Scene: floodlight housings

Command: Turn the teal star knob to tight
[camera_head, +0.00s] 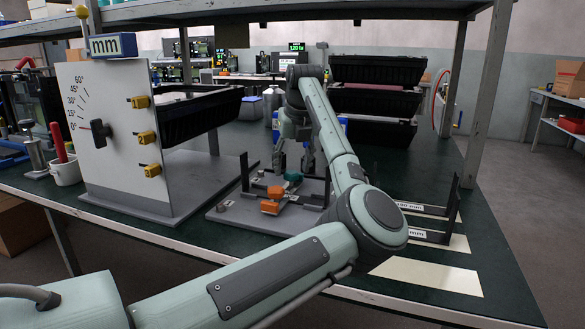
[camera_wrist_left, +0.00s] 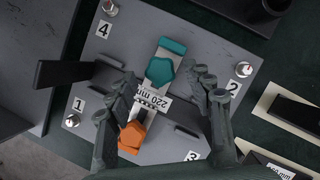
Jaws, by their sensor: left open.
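The teal star knob (camera_wrist_left: 161,71) sits on a light metal strip on a grey plate (camera_wrist_left: 105,40), with a teal block just beyond it. In the head view the teal part (camera_head: 293,176) shows small on the same plate, below my left gripper (camera_head: 294,158). In the left wrist view my left gripper (camera_wrist_left: 165,78) is open, its fingertips on either side of the knob with gaps visible. I cannot tell how far above the knob the tips are. An orange star knob (camera_wrist_left: 132,135) lies nearer, partly behind the left finger. My right gripper is not in view.
A "220 mm" label (camera_wrist_left: 152,100) lies between the knobs. Dark uprights (camera_wrist_left: 95,73) flank the strip, and numbered corner posts (camera_wrist_left: 241,69) stand on the plate. A white dial panel (camera_head: 100,130) stands left, black bins (camera_head: 375,90) behind. Shelf posts (camera_head: 490,80) rise at right.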

